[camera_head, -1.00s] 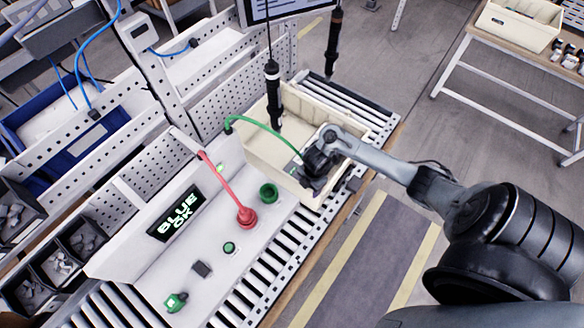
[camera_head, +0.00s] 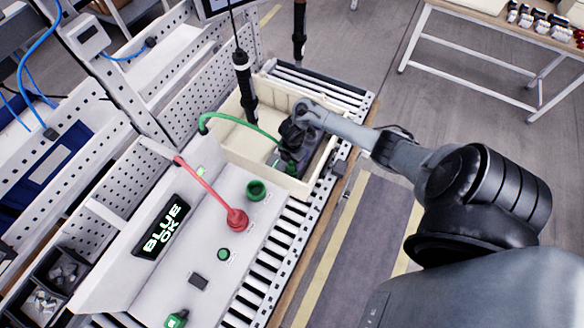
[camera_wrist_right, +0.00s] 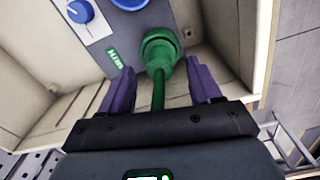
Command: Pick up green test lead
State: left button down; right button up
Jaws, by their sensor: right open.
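The green test lead (camera_head: 240,120) arches from the bench fixture into the cream tote (camera_head: 223,150). In the right wrist view its green plug (camera_wrist_right: 160,50) is at a grey-blue device (camera_wrist_right: 186,22) inside the tote; I cannot tell how firmly it is seated. My right gripper (camera_head: 288,163) reaches down into the tote. In the right wrist view its two purple fingers are open (camera_wrist_right: 161,76), one on each side of the green plug and its cable, with gaps showing. My left gripper is not in view.
A red test lead (camera_head: 212,192) ends in a red plug on the bench, beside an empty-looking green holder (camera_head: 256,190). A black hanging screwdriver (camera_head: 244,78) hangs over the tote's left part. The "BLUE OK" display (camera_head: 161,229) is on the fixture.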

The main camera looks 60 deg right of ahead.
aim_at(292, 163)
jog(key=shift+f, duration=1.75)
jog(key=shift+c, duration=0.3)
jog(key=c, duration=1.1)
jog(key=shift+r, duration=0.1)
jog(key=shift+r, duration=0.1)
